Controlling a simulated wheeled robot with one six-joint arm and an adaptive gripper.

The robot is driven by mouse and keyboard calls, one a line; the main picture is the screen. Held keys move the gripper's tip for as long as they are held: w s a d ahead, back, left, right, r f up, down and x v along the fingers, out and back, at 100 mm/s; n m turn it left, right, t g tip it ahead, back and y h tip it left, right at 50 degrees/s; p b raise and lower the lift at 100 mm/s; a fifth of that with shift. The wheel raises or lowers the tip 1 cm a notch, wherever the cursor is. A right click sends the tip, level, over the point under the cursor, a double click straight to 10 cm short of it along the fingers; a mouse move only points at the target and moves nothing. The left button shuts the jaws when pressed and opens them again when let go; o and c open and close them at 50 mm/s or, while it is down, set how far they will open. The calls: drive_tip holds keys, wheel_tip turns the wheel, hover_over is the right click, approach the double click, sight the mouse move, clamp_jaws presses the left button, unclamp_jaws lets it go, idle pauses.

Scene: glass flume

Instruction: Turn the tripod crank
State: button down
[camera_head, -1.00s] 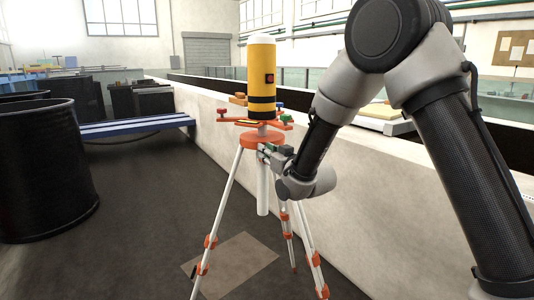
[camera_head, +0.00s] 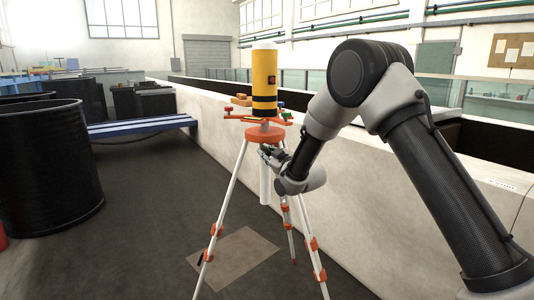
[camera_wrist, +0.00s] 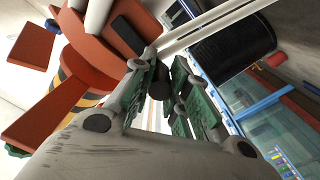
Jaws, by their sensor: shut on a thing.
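The tripod (camera_head: 266,134) has an orange head and white legs with orange clamps. It stands upright and carries a yellow and black cylinder (camera_head: 264,75) with a white top. My gripper (camera_head: 268,153) is just below the orange head, beside the white centre column (camera_head: 265,186). In the wrist view my gripper (camera_wrist: 162,82) has its green-sided fingers closed around a small dark piece, which looks like the crank handle (camera_wrist: 159,86). The orange head (camera_wrist: 90,50) fills the upper left there. The rest of the crank is mostly hidden by the fingers.
A long pale flume wall (camera_head: 390,200) runs close behind the tripod on the right. A large black drum (camera_head: 48,168) stands at left, with a blue bench (camera_head: 140,125) behind. The dark floor between drum and tripod is clear.

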drive_tip(key=f+n, duration=0.1)
drive_tip(key=n, duration=0.1)
drive_tip(key=shift+f+n, duration=0.35)
drive_tip(key=shift+n, duration=0.05)
drive_tip(key=w+d+f+n, duration=0.2)
drive_tip(key=d+f+n, duration=0.2)
drive_tip(key=n, duration=1)
drive_tip(key=shift+w+d+f, duration=0.15)
drive_tip(key=shift+w+f, duration=0.2)
drive_tip(key=shift+f, duration=0.35)
drive_tip(key=c, duration=1.3)
unclamp_jaws()
drive_tip(key=shift+r, duration=0.1)
